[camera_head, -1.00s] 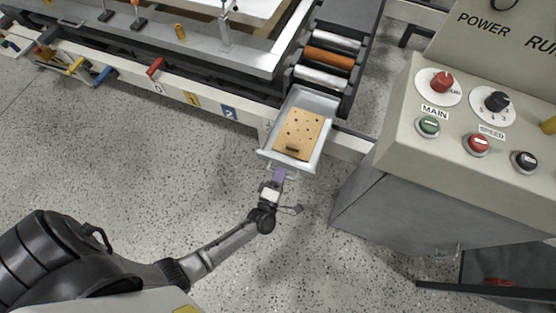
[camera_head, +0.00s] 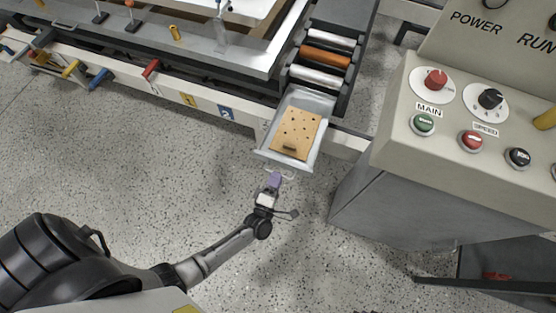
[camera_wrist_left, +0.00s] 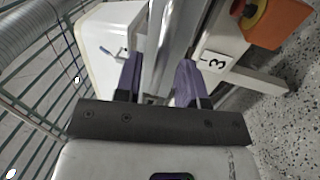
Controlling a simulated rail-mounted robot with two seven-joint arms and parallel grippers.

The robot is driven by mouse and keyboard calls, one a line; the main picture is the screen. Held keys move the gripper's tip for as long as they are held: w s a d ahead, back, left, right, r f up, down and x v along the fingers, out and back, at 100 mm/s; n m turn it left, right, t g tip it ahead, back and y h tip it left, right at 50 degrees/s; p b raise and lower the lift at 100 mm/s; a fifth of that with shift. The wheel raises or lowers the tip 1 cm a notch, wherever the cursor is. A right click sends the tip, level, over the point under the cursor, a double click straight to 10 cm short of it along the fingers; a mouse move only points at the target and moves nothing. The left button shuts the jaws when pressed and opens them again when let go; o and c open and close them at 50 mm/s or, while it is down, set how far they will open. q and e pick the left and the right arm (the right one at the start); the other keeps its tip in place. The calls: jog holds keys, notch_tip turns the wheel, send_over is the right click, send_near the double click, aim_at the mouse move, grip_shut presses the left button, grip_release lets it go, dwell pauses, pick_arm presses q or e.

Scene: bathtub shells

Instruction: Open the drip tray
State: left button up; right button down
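The drip tray (camera_head: 313,153) is a shallow grey metal tray below the rollers in the head view. It sticks out past the white frame rail, and a tan board with holes (camera_head: 298,133) lies in it. Its thin wire handle (camera_head: 287,175) is at the front edge. My right gripper is not in view.
A control cabinet (camera_head: 400,175) with knobs and buttons stands to the right of the tray. Rollers (camera_head: 326,57) are behind it. Coloured handles line the white rail (camera_head: 205,103) at the left.

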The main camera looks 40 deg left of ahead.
pick_arm(q)
jog(key=p+v, duration=0.1)
jog(key=v, duration=1)
jog(key=shift+s+p, duration=0.4)
jog(key=shift+d, duration=0.1)
